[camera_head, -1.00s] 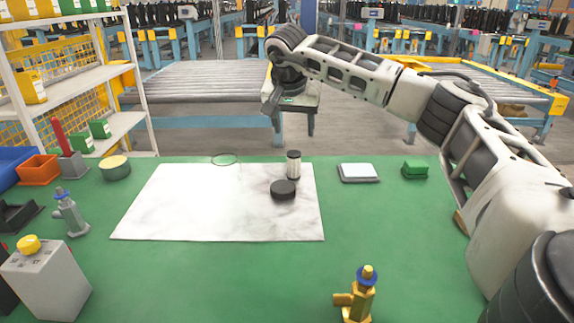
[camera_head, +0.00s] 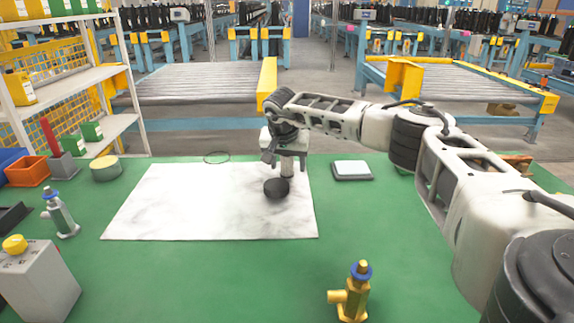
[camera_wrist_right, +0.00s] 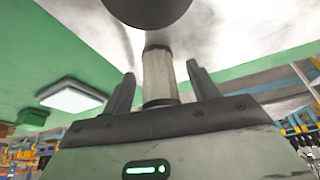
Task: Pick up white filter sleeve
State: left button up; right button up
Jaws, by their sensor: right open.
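The white filter sleeve (camera_wrist_right: 158,78) is a small white cylinder with dark ends. It stands upright on the white marbled sheet, and its lower part shows in the head view (camera_head: 287,171), just behind a round black cap (camera_head: 276,188). My right gripper (camera_head: 287,162) is over the sleeve, hiding its upper part in the head view. In the right wrist view the gripper (camera_wrist_right: 161,82) is open, with a finger on each side of the sleeve and visible gaps between. My left gripper is not in view.
The white sheet (camera_head: 190,205) lies on the green table (camera_head: 225,280). A grey-white tray (camera_head: 352,170) lies right of the gripper, and a thin ring (camera_head: 216,157) lies to the left. A brass fitting (camera_head: 352,292) stands at the front. The sheet's left part is clear.

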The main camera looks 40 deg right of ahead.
jog(key=c, duration=1.1)
jog(key=shift+o, duration=0.2)
